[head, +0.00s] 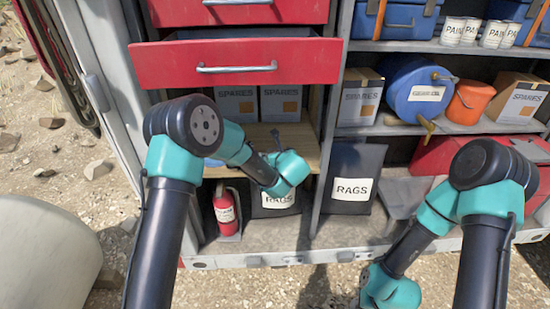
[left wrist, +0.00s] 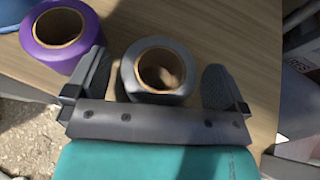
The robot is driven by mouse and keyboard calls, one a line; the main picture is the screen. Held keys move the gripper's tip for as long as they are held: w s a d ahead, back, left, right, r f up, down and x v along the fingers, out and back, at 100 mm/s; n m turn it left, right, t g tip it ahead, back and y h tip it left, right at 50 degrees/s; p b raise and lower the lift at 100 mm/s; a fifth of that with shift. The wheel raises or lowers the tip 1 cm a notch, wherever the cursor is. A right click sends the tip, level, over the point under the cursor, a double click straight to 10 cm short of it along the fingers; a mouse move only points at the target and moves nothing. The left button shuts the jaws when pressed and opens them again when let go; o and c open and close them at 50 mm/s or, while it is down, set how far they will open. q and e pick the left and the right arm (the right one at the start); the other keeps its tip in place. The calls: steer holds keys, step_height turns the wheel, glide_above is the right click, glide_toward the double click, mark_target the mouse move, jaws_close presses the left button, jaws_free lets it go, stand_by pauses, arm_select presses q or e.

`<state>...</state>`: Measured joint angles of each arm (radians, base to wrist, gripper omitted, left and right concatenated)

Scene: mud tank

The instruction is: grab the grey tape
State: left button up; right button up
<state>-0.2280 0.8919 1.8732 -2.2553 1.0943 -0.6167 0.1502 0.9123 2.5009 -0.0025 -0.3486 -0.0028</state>
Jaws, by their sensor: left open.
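The grey tape (left wrist: 150,97) is a roll with a brown cardboard core, on a wooden shelf in the left wrist view. My left gripper (left wrist: 157,72) is open, with one finger on each side of the roll. There are visible gaps between fingers and tape, wider on the right. In the head view my left arm reaches to the wooden shelf (head: 308,147); the arm hides the tape there. My right arm is at the lower right of the head view, and its gripper is not visible.
A purple tape roll (left wrist: 43,40) stands close left of the grey one, with a blue item (left wrist: 7,14) at the corner. Above the shelf are SPARES boxes (head: 237,103) and an open red drawer (head: 180,68). A fire extinguisher (head: 225,213) and RAGS bin (head: 352,165) are below.

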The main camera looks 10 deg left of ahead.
arm_select(q)
steer(key=shift+w+a, duration=0.1)
steer(key=shift+w, duration=0.05)
stand_by(0.3)
steer(key=c, duration=1)
steer(key=shift+o, duration=0.2)
steer(key=shift+r, duration=0.5)
steer(key=r, duration=0.2)
steer(key=shift+s+r, duration=0.25)
steer(key=shift+r, duration=0.05)
steer(key=s+d+r, duration=0.1)
steer(key=s+d, duration=0.1)
steer(key=s, duration=1.3)
steer(key=shift+s+r, duration=0.15)
steer(key=shift+s, duration=0.1)
